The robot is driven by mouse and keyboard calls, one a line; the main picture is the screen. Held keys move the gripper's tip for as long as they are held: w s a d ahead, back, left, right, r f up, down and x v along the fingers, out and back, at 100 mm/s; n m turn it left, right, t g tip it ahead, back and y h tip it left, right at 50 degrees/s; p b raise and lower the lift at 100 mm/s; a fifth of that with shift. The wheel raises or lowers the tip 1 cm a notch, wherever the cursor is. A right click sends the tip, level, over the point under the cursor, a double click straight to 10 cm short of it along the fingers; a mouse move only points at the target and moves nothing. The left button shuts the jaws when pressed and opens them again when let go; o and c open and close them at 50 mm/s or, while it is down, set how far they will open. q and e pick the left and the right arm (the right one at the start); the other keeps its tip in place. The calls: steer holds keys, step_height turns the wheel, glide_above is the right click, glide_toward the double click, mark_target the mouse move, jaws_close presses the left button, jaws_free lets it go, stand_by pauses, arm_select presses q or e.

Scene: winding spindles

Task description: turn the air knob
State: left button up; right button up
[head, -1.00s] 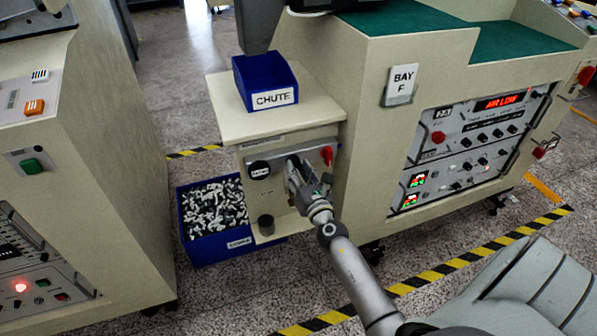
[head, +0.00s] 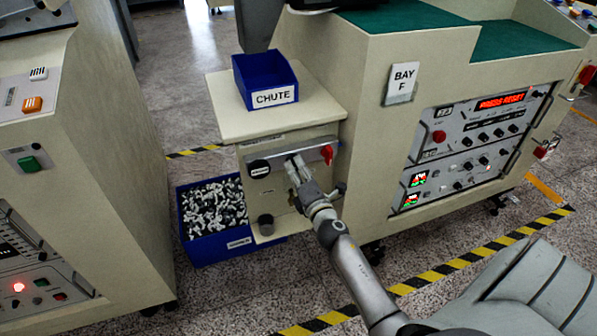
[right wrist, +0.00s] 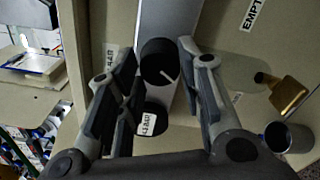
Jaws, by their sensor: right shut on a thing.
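The air knob (right wrist: 158,62) is a round black knob with a white pointer line, on a grey strip of the beige cabinet's front panel. In the right wrist view it sits between the fingers of my right gripper (right wrist: 160,85). My right gripper (head: 296,168) is shut on the knob, which the fingers mostly hide in the head view. The red display (head: 500,102) on the bay F console reads "PRESS RESET". My left gripper is not in view.
A black round part with a white label (head: 259,169) is left of the gripper, and a red handle (head: 327,154) is right. A blue chute bin (head: 262,72) stands above. A blue crate of metal parts (head: 200,250) is on the floor. A brass lever (right wrist: 288,95) is close by.

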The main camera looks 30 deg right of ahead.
steer(key=shift+m, duration=1)
steer(key=shift+f, duration=0.1)
steer(key=o, duration=0.9)
steer(key=shift+o, duration=0.7)
steer(key=v, duration=1.2)
steer(key=shift+s, duration=0.1)
